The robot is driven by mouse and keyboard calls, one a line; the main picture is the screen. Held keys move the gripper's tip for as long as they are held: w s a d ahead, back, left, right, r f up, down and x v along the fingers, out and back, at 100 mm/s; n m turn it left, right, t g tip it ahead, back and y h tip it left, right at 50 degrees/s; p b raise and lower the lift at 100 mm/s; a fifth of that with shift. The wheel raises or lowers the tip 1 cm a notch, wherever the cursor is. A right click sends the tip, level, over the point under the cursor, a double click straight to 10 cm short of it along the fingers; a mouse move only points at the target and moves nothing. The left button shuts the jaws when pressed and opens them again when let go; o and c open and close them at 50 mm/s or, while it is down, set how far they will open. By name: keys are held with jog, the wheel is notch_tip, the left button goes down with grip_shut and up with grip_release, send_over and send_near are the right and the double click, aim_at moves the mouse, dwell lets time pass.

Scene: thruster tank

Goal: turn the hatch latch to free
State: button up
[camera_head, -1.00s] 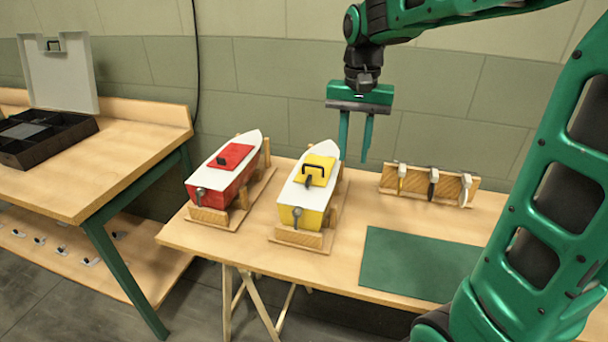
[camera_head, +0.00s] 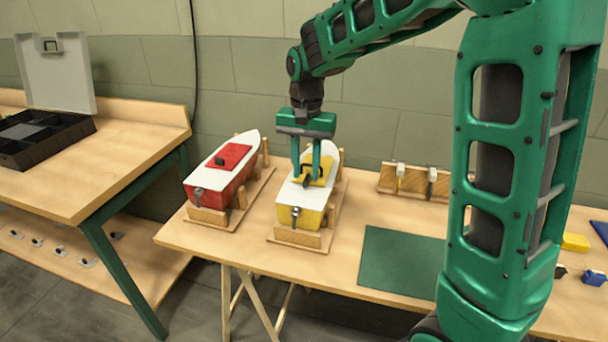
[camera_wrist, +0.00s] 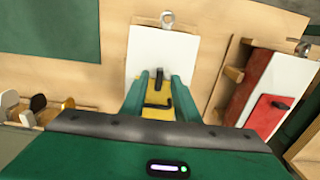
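The yellow boat (camera_head: 299,215) with a white deck sits in a wooden cradle. Its yellow hatch (camera_head: 327,168) carries a black handle and a dark latch (camera_head: 307,184). In the wrist view the latch (camera_wrist: 159,76) lies lengthwise at the hatch's stern edge, with the handle (camera_wrist: 158,105) behind it. My gripper (camera_head: 306,177) points down over this hatch, its two green fingers apart. In the wrist view my gripper (camera_wrist: 160,84) has one finger on each side of the hatch, with the latch between them. The fingers partly hide the hatch; I cannot tell whether they touch anything.
A red boat (camera_head: 207,193) with a red hatch stands in its cradle close on the left. A wooden rack (camera_head: 387,178) with hanging tools and a green mat (camera_head: 390,262) lie to the right. An open black case (camera_head: 70,128) is on the left bench.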

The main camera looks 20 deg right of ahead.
jog(key=shift+f, duration=1)
grip_shut()
